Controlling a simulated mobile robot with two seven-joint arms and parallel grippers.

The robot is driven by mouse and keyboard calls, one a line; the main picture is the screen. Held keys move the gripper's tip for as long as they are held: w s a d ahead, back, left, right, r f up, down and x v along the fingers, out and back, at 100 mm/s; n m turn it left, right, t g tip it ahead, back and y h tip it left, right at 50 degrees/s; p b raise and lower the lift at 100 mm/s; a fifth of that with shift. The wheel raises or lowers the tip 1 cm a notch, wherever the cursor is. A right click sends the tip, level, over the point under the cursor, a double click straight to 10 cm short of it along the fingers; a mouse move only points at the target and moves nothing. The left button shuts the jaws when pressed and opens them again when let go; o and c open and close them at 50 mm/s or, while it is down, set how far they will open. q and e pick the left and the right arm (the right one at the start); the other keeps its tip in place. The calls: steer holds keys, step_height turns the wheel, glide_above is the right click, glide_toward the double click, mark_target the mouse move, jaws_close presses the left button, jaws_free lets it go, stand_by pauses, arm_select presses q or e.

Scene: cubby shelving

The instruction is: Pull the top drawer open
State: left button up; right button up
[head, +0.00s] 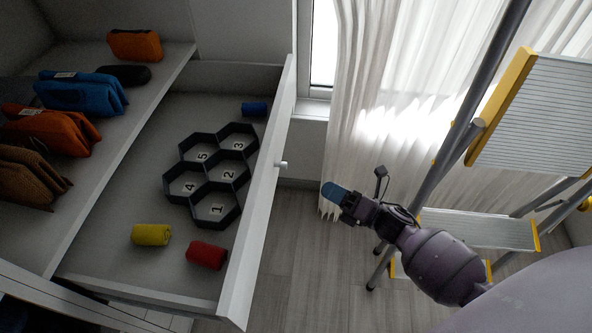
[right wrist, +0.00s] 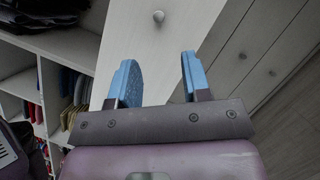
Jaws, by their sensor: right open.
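The top drawer (head: 225,290) is pulled out, with its white front panel on the right side and its inside showing in the head view. Its round knob (head: 282,165) sits on the outer face of that panel. A pale round knob also shows in the right wrist view (right wrist: 158,16), beyond the fingertips. My right gripper (head: 335,193) is to the right of the knob in the head view, apart from it. Its two blue fingers (right wrist: 157,75) are spread with nothing between them. My left gripper is not in view.
The drawer holds a black hexagonal organizer (head: 211,171) and yellow (head: 151,235), red (head: 207,255) and blue (head: 255,109) rolls. Pouches (head: 80,92) lie on the left surface. A stepladder (head: 530,115) stands at right by a curtain. Floor (head: 310,270) beside the drawer is clear.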

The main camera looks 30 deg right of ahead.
steer(key=x, duration=1)
steer(key=shift+w+a+r+b, duration=0.2)
steer(key=shift+w+b, duration=0.1)
steer(key=shift+b, duration=0.1)
steer(key=shift+c, duration=0.2)
jaws_close()
